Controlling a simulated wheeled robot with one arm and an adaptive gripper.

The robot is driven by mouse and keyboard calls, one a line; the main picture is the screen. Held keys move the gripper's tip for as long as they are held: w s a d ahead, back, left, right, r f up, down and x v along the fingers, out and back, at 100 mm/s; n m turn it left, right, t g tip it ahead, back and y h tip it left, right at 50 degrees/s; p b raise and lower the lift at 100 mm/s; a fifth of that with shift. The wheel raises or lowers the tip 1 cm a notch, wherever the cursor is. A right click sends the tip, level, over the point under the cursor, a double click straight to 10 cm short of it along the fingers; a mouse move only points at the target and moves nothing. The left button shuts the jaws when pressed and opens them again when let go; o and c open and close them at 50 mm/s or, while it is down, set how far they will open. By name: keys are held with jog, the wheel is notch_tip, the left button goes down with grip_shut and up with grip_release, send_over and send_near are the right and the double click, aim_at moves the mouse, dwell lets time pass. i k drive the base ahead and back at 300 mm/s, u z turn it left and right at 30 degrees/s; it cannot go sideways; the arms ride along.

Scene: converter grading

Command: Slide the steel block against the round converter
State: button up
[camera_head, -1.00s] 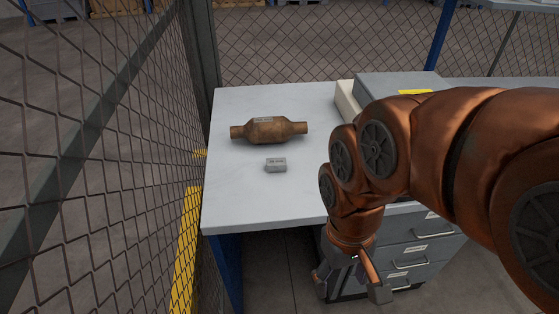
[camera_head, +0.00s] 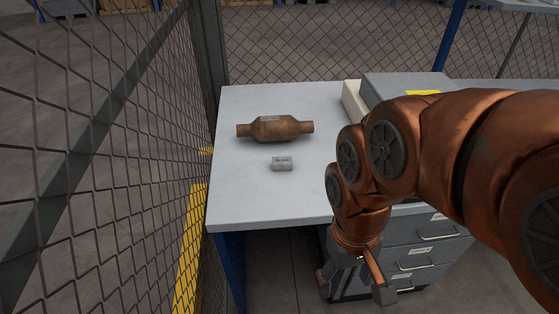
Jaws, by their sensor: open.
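The round converter (camera_head: 275,129), a rusty brown canister with a pipe stub at each end and a pale label, lies on its side on the white table. The steel block (camera_head: 282,164), small and grey with markings on top, sits just in front of the converter with a gap between them. My gripper (camera_head: 355,289) hangs off the table's front edge, lower than the tabletop and to the right of the block. It is open and empty, with its fingers apart, and touches neither object.
The white table (camera_head: 250,200) is clear around the block and at the front left. A grey case (camera_head: 405,83) and a pale bin (camera_head: 353,103) stand at the back right. Grey drawers (camera_head: 430,236) are under the table. Mesh fencing (camera_head: 120,150) runs along the left side.

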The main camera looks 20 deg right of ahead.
aim_at(278, 163)
jog(key=u, duration=1.3)
jog(key=k, duration=0.65)
jog(key=u, duration=0.25)
